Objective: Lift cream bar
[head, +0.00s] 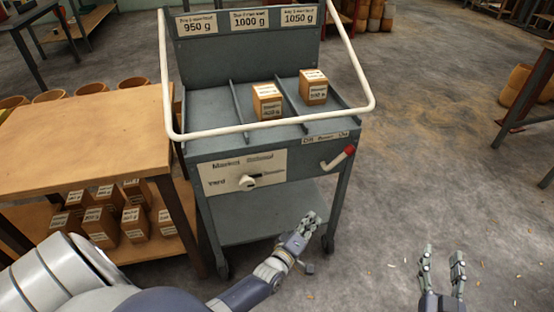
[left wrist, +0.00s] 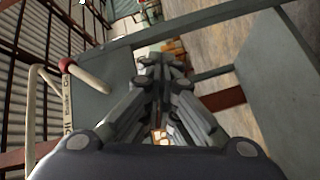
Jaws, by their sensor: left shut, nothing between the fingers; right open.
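The cream bar (head: 270,128) is a tubular loop around the top of a grey cart; its front run crosses above the front panel and its sides rise toward the back. A cream tube, which seems to be the same bar, shows at the left edge of the left wrist view (left wrist: 33,110). My left gripper (head: 308,222) is shut and empty, below and in front of the cart's front panel, apart from the bar. It shows mid-picture in the left wrist view (left wrist: 160,62). My right gripper (head: 442,258) is open and empty over the floor, right of the cart.
A red-tipped lever (head: 340,158) and a knob (head: 247,182) sit on the cart's front panel. Two labelled boxes (head: 267,102) (head: 313,87) stand in the cart's compartments. A wooden table (head: 85,135) with boxes beneath is close on the left. The floor right of the cart is open.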

